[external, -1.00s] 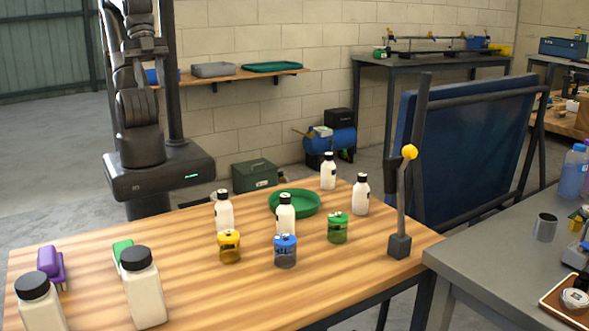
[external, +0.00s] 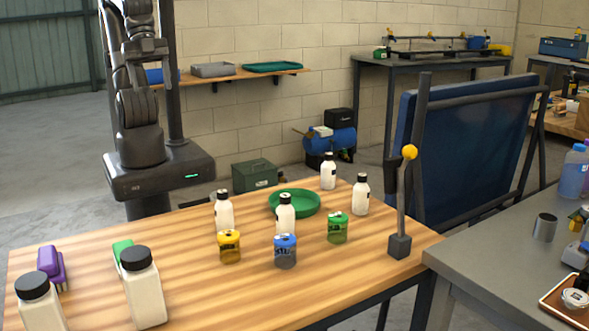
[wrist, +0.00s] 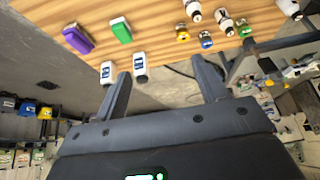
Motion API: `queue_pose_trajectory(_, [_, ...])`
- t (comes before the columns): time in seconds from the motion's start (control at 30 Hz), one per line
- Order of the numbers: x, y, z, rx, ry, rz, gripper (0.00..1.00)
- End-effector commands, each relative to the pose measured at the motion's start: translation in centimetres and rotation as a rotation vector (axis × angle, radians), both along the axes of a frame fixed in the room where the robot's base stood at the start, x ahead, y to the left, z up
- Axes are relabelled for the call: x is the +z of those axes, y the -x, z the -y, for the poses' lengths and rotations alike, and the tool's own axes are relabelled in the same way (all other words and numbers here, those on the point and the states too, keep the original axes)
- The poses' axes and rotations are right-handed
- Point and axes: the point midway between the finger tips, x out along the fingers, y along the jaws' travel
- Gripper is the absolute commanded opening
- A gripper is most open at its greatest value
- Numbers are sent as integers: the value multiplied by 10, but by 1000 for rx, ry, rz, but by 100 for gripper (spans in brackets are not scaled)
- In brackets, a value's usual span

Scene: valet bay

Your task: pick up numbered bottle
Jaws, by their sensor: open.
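Several white bottles with black caps stand upright on the wooden table. In the external view, two large ones are at the near left, one at the edge (external: 38,308) and one beside it (external: 145,295). Smaller ones stand further right: a left one (external: 224,214), a middle one (external: 286,217), a back one (external: 328,175) and a right one (external: 361,197). I cannot read any number. In the wrist view, two white bottles with dark labels (wrist: 107,73) (wrist: 140,67) appear near the left finger. My gripper (wrist: 161,70) is open and empty, apart from the bottles.
Yellow (external: 230,248), blue (external: 285,252) and green (external: 337,229) jars stand among the small bottles, near a green round tray (external: 312,208). Purple (external: 50,265) and green (external: 121,249) blocks lie at left. A post with a yellow ball (external: 400,210) stands at right. The table's middle left is clear.

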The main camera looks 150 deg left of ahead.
Motion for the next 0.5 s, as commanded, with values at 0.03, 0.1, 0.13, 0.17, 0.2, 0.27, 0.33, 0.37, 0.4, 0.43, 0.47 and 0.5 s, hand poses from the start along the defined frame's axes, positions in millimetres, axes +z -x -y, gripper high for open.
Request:
queue_pose_trajectory(0.03, [-6,-2,-1,-7,-15,-31,66])
queue_pose_trajectory(0.1, [-18,-4,-5,-21,-50,-90,66])
queue_pose_trajectory(0.13, [-24,-5,-6,-29,-70,-120,66])
queue_pose_trajectory(0.17, [-30,-6,-8,-39,-91,-153,66])
queue_pose_trajectory(0.2, [-39,-7,-12,-53,-124,-201,66])
queue_pose_trajectory(0.27, [-52,-9,-16,-73,-174,-271,66])
queue_pose_trajectory(0.33, [-66,-10,-23,-99,-236,-350,66])
queue_pose_trajectory(0.37, [-72,-11,-25,-111,-264,-384,66])
queue_pose_trajectory(0.4, [-79,-12,-29,-127,-300,-428,66])
queue_pose_trajectory(0.43, [-84,-13,-31,-139,-329,-460,66])
queue_pose_trajectory(0.47, [-89,-13,-34,-151,-357,-492,66])
queue_pose_trajectory(0.5, [-96,-14,-37,-169,-396,-533,66])
